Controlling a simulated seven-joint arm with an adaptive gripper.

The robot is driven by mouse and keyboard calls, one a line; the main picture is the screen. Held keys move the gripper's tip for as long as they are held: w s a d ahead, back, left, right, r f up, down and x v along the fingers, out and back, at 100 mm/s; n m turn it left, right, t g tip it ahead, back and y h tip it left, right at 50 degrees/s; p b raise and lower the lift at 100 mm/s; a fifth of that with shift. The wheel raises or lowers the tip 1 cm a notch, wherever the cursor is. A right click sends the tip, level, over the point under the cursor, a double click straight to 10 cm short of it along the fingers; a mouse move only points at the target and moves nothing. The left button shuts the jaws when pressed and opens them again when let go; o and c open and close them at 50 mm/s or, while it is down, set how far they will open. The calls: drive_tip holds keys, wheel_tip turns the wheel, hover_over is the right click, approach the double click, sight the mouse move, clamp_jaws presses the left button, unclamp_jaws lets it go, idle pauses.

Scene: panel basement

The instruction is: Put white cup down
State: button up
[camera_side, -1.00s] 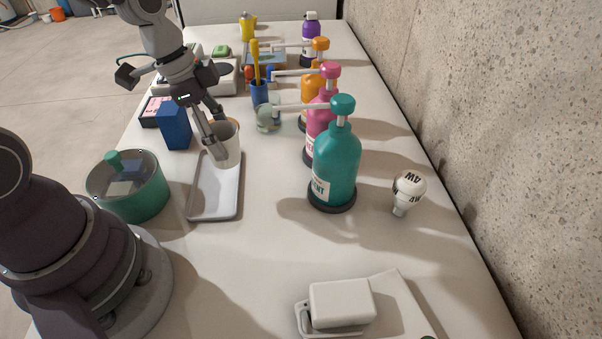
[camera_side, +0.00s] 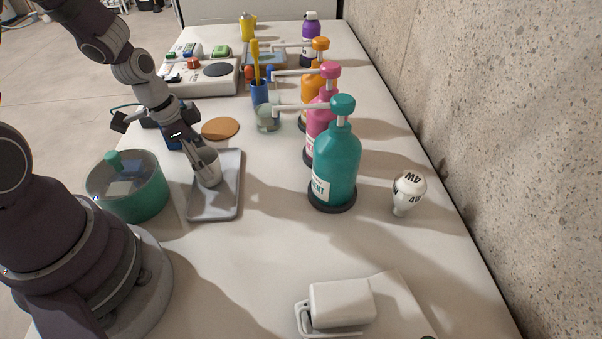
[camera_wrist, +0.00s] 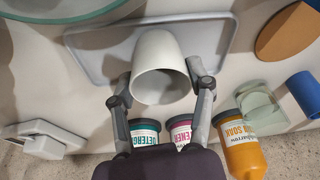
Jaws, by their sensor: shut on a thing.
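The white cup (camera_side: 210,171) is in my gripper (camera_side: 203,156), over the left part of the grey tray (camera_side: 229,193). In the side view my fingers cover part of the cup, and it looks slightly tilted. In the wrist view the cup (camera_wrist: 159,55) sits between the two fingers of my gripper (camera_wrist: 160,85), with its open mouth toward the wrist camera. The tray (camera_wrist: 92,43) shows behind it in that view. I cannot tell whether the cup's base touches the tray.
A green lidded pot (camera_side: 140,198) stands close left of the tray. A brown round coaster (camera_side: 220,128) lies beyond it. Teal (camera_side: 338,160), pink (camera_side: 318,115) and orange (camera_side: 311,85) pump bottles stand to the right. The table in front of the tray is clear.

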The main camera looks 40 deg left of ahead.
drive_tip(key=o, duration=0.9)
drive_tip(key=v, duration=1.1)
drive_tip(key=s+d+r+n+t+y, duration=0.1)
drive_tip(key=s+d+r+n+t, duration=0.2)
drive_tip(key=d+r+n, duration=0.3)
drive_tip(key=shift+s+d+r+n+y, duration=0.15)
drive_tip(key=shift+d+r+n+y, duration=0.25)
drive_tip(key=shift+d+r, duration=0.35)
drive_tip(key=shift+d+f, duration=0.1)
